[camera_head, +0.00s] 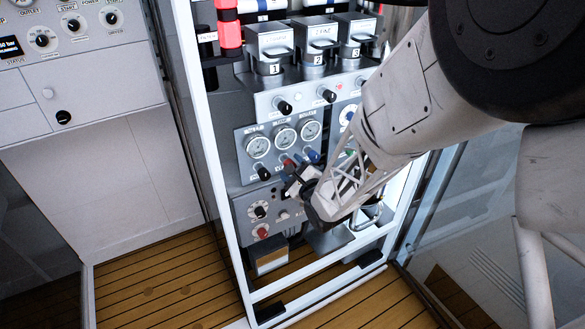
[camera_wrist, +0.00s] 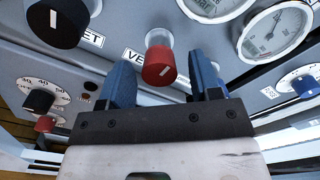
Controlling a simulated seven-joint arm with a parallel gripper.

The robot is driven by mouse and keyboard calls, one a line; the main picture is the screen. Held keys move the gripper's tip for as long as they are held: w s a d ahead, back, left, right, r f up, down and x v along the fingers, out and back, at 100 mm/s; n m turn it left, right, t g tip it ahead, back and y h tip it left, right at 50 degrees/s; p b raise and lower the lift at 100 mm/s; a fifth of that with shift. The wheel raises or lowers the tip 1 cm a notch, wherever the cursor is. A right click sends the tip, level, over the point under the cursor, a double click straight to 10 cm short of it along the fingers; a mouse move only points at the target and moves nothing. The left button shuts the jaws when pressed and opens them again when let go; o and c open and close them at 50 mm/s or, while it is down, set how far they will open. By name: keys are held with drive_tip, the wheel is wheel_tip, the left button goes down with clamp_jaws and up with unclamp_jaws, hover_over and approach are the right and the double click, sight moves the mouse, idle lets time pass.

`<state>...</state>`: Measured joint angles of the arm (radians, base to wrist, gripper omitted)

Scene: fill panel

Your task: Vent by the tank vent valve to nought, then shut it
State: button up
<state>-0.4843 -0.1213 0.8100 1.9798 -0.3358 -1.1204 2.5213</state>
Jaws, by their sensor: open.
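In the head view the red knob (camera_head: 288,163) sits in the row under the gauges. My gripper (camera_wrist: 160,80) is open, with one blue finger left and one right of the red knob; I cannot tell whether either touches it. In the head view my gripper (camera_head: 298,182) is close to the panel's lower part. A round gauge (camera_wrist: 275,32) shows at upper right; its reading is too small to tell.
A black knob (camera_wrist: 55,22) with a label ending "ET" is left of the red knob. A blue knob (camera_wrist: 303,83) is on the right. A lower dial with a black knob (camera_wrist: 38,101) and a small red knob (camera_wrist: 44,124) are at lower left.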

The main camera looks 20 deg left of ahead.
drive_tip(key=v, duration=0.7)
drive_tip(key=shift+s+d, duration=0.2)
drive_tip(key=shift+r, duration=0.1)
idle(0.4)
drive_tip(key=s+d+r+n+g+h, duration=0.1)
drive_tip(key=d+r+n+h, duration=0.35)
drive_tip(key=d, duration=0.55)
drive_tip(key=s+d+r+n+g+h, duration=0.15)
drive_tip(key=d+r+n+h, duration=0.35)
drive_tip(key=d, duration=0.6)
drive_tip(key=s+d+r+n+g+h, duration=0.1)
drive_tip(key=s+d+r+n+g, duration=0.1)
drive_tip(key=s, duration=0.5)
drive_tip(key=s+d+r+n+g+h, duration=0.1)
drive_tip(key=s+d+r+n+g, duration=0.2)
drive_tip(key=s+d, duration=0.2)
drive_tip(key=s+d+r+n+g+h, duration=0.1)
drive_tip(key=s+d+r+n+g, duration=0.1)
drive_tip(key=s, duration=0.9)
drive_tip(key=d+r+n, duration=0.1)
drive_tip(key=d, duration=0.1)
drive_tip(key=shift+d+r+g, duration=0.35)
drive_tip(key=shift+n+h, duration=0.25)
